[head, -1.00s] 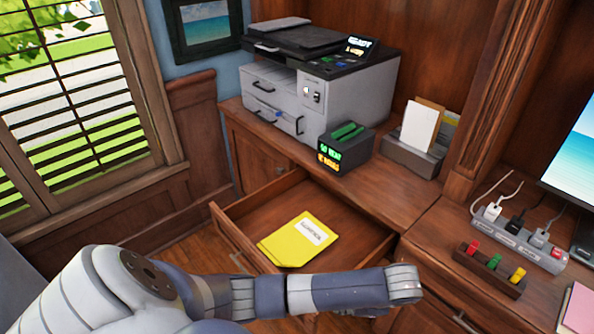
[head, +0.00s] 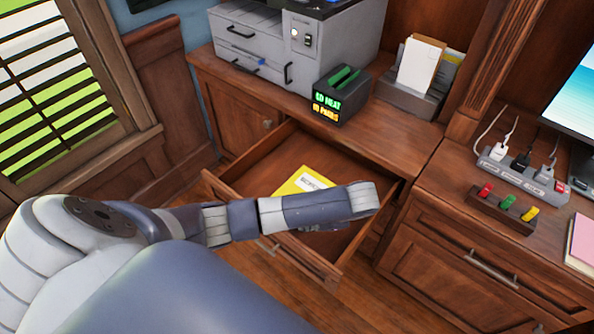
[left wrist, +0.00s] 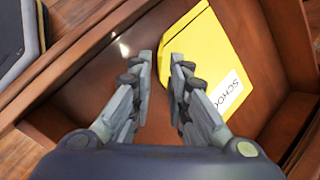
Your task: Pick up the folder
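The yellow folder (head: 297,184) with a white label lies flat in an open wooden drawer (head: 222,203). My left arm crosses in front of it in the head view and hides its lower part. In the left wrist view the folder (left wrist: 207,62) lies on the right, with part of its label showing. My left gripper (left wrist: 160,60) is open and empty, its two fingers apart above the drawer. The folder's left edge is close to the right finger; I cannot tell whether they touch. My right gripper is not in view.
A power strip (head: 520,170) and a block with coloured pieces (head: 503,210) are on the right. The drawer's walls surround the folder.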

